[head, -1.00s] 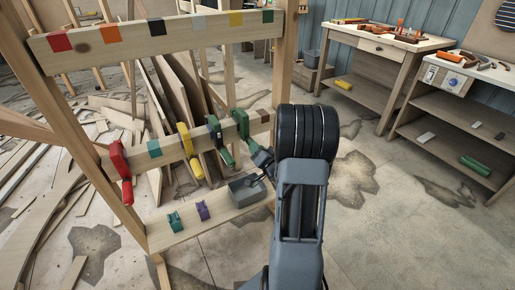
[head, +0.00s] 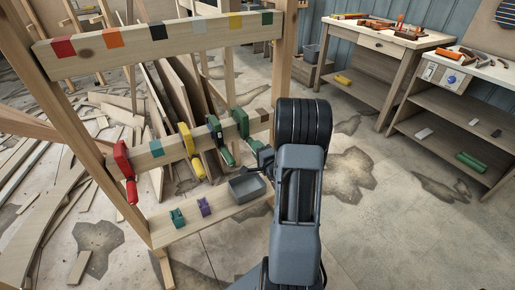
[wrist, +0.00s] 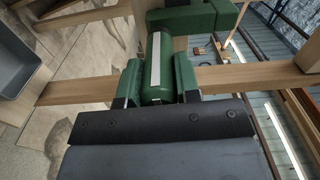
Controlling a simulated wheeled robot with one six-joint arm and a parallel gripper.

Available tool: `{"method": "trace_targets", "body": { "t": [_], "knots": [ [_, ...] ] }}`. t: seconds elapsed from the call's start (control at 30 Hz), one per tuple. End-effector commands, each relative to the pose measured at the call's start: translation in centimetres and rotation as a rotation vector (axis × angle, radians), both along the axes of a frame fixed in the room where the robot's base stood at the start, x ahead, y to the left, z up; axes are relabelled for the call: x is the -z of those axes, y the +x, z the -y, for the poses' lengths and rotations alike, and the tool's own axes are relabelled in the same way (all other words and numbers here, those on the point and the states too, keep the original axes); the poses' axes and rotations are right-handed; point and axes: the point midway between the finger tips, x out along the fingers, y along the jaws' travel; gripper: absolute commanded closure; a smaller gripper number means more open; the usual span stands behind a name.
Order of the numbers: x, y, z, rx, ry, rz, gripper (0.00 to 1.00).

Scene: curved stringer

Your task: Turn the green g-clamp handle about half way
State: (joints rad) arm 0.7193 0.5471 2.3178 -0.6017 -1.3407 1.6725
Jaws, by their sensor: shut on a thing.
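A green g-clamp (head: 240,122) sits on the lower wooden rail, at its right part, in the head view. Its body also shows at the top of the wrist view (wrist: 200,18). My gripper (wrist: 158,85) is shut on the green handle (wrist: 160,60), a round grip with a white stripe facing the wrist camera. Green finger pads press on both sides of it. In the head view my gripper (head: 262,153) is small and partly hidden by my wrist. Another green clamp (head: 214,129) hangs just left on the same rail.
A yellow clamp (head: 186,138) and a red clamp (head: 121,158) hang further left. A grey bin (head: 247,188), a teal clamp (head: 177,217) and a purple clamp (head: 204,207) rest on the shelf below.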

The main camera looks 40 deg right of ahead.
Motion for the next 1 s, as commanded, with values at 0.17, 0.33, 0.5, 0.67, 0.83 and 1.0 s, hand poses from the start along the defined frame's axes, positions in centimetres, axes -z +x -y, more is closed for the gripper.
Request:
{"method": "trace_targets", "body": {
  "t": [0.17, 0.33, 0.5, 0.67, 0.83, 1.0],
  "knots": [
    [0.02, -0.01, 0.01, 0.001, 0.04, 0.004, 0.93],
    [0.05, -0.01, 0.01, 0.001, 0.053, 0.007, 0.93],
    [0.06, -0.01, 0.01, 0.001, 0.055, 0.007, 0.93],
    [0.06, -0.01, 0.01, 0.001, 0.055, 0.007, 0.93],
    [0.06, -0.01, 0.01, 0.001, 0.054, 0.006, 0.55],
    [0.04, 0.0, 0.01, 0.0, 0.054, 0.007, 0.44]
  ]
}}
